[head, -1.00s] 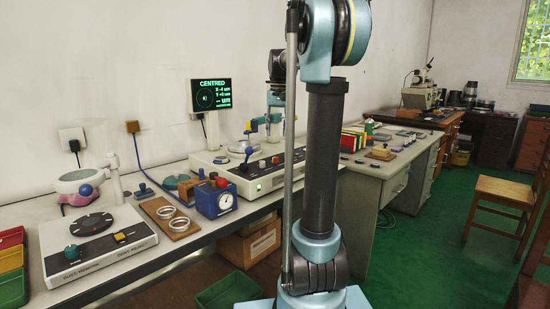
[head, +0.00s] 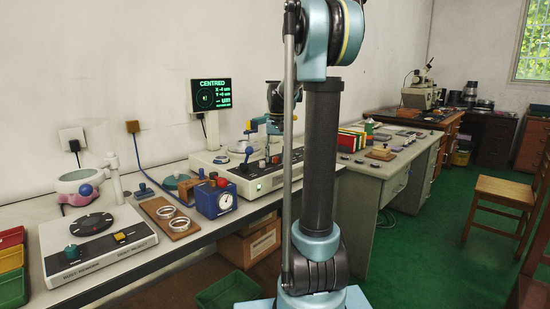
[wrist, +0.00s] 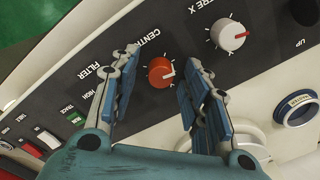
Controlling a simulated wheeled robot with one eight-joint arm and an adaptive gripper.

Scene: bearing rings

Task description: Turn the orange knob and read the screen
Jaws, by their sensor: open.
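In the wrist view the orange knob (wrist: 161,72), with a white pointer mark, stands on the dark panel beside lettering that begins "CENT". My gripper (wrist: 158,60) is open, with one finger on each side of the knob. Gaps show between the fingers and the knob. In the head view my gripper (head: 268,160) is down at the panel of the grey-white instrument (head: 255,181), and the orange knob is hard to make out there. The screen (head: 211,95) is lit green and reads "CENTRED", with X about -4 um; the Y sign and third line are unclear.
Another knob (wrist: 232,36), pale with a red mark, sits to the right on the panel. A blue box with a dial (head: 216,199) stands left of the instrument.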

